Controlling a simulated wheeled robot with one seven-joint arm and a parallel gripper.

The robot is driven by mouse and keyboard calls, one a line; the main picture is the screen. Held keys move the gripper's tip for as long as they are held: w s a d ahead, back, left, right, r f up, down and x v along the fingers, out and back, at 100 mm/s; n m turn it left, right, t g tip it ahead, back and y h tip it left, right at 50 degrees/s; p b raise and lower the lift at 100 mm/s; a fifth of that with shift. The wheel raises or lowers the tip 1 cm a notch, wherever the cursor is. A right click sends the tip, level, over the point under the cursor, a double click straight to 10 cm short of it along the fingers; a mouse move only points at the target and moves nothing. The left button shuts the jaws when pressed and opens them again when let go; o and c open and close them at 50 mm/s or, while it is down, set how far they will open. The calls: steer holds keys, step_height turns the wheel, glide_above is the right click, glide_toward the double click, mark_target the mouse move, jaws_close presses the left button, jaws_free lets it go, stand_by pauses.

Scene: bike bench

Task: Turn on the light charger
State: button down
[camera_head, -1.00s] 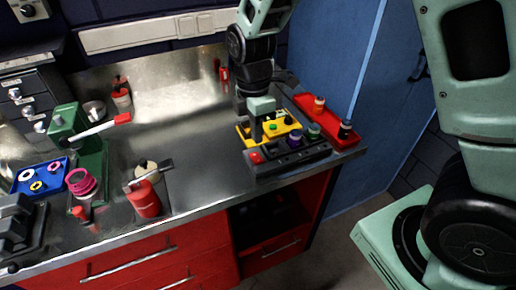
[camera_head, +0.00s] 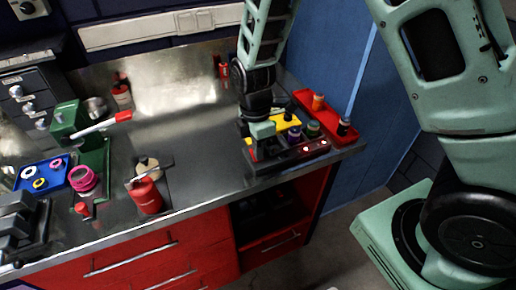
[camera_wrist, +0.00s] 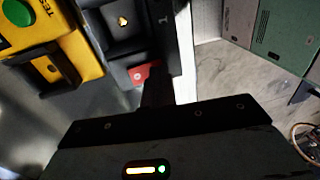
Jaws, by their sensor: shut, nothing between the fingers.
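The light charger (camera_head: 288,161) is a low black unit near the bench's front right edge, with several small round lights along it. Small red and whitish lamps glow on its right part in the head view. An orange-lit spot shows on the charger (camera_wrist: 122,20).
A yellow tester (camera_head: 287,122) with a green button (camera_wrist: 17,12) stands just behind the charger. A red tray (camera_head: 330,117) with small round items is to the right. The middle of the bench (camera_head: 185,135) is clear.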

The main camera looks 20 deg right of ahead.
steer(key=shift+w+r+p, duration=0.25)
steer(key=shift+w+p, duration=0.05)
steer(key=shift+w, duration=0.45)
steer(key=shift+r+p, duration=0.45)
steer(key=shift+r, duration=0.1)
step_height(320, 180, up, 13)
steer(key=s, duration=0.1)
steer(key=shift+s, duration=0.35)
steer(key=shift+s+a+f, duration=0.1)
